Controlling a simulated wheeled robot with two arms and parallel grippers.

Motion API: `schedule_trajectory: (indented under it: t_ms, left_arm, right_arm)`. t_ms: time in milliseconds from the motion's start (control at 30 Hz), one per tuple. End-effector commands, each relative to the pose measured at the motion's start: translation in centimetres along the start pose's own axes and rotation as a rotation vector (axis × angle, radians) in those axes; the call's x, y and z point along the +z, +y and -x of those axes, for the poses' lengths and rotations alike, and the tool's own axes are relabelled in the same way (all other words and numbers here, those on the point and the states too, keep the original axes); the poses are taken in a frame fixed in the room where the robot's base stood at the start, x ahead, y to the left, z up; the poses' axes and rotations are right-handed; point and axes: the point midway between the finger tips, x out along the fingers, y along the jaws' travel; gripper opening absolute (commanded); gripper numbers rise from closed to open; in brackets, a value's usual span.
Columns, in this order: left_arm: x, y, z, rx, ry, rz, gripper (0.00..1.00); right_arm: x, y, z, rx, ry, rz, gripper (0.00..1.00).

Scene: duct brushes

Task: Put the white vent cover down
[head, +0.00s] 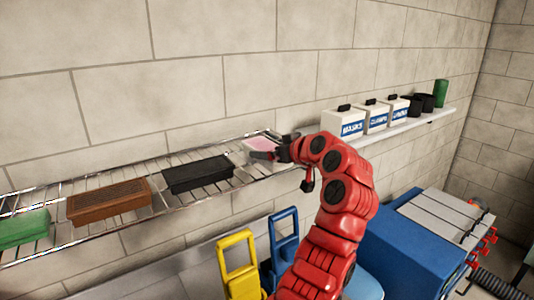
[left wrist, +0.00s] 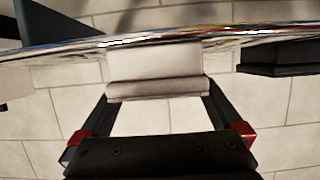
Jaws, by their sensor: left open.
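The white vent cover (head: 262,144) is a pale piece with a pinkish top. It lies on the wire shelf (head: 150,190), at its right end. My left gripper (head: 273,154) is at the cover's near right side, with its red arm coming up from below. In the left wrist view a pale, flat-faced piece (left wrist: 155,62), seemingly the cover, shows at the shelf edge between the tips of the left gripper (left wrist: 158,95). The jaws are open, and I cannot tell if a finger touches it. My right gripper is not in view.
Left of the cover on the shelf are a black block (head: 198,174), a brown brush block (head: 108,200) and a green block (head: 22,229). Labelled white boxes (head: 343,124) stand on a wall shelf at right. Below are a yellow caddy (head: 238,265) and a blue machine (head: 405,250).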

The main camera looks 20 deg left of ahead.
Motion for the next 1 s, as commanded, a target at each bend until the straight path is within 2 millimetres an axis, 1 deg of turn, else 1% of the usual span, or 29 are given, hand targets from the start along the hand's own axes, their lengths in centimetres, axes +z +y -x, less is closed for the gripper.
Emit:
schedule_trajectory:
  t_ms: [33, 200, 300, 433, 500, 600, 1000]
  left_arm:
    - [0.6, 0.1, 1.0, 0.004, 0.000, 0.003, 1.00]
    - [0.4, 0.1, 5.1, 0.005, 0.001, 0.004, 1.00]
    - [0.5, 0.0, 7.0, 0.004, -0.002, 0.002, 1.00]
    - [0.3, 0.1, 8.9, 0.002, -0.002, 0.000, 1.00]
    - [0.2, 0.0, 9.5, 0.002, -0.001, 0.001, 1.00]
    - [0.1, 0.0, 9.8, 0.001, -0.001, 0.001, 1.00]
    - [0.1, 0.0, 9.9, 0.000, -0.001, 0.001, 1.00]
  right_arm:
    - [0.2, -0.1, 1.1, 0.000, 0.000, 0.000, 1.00]
    - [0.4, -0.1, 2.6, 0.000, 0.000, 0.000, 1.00]
    - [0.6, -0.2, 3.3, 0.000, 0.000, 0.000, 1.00]
    - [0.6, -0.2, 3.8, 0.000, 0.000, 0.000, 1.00]
    - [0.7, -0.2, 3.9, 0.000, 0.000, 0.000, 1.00]
    - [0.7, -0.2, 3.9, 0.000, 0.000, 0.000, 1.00]
    - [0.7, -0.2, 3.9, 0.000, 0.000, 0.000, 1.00]
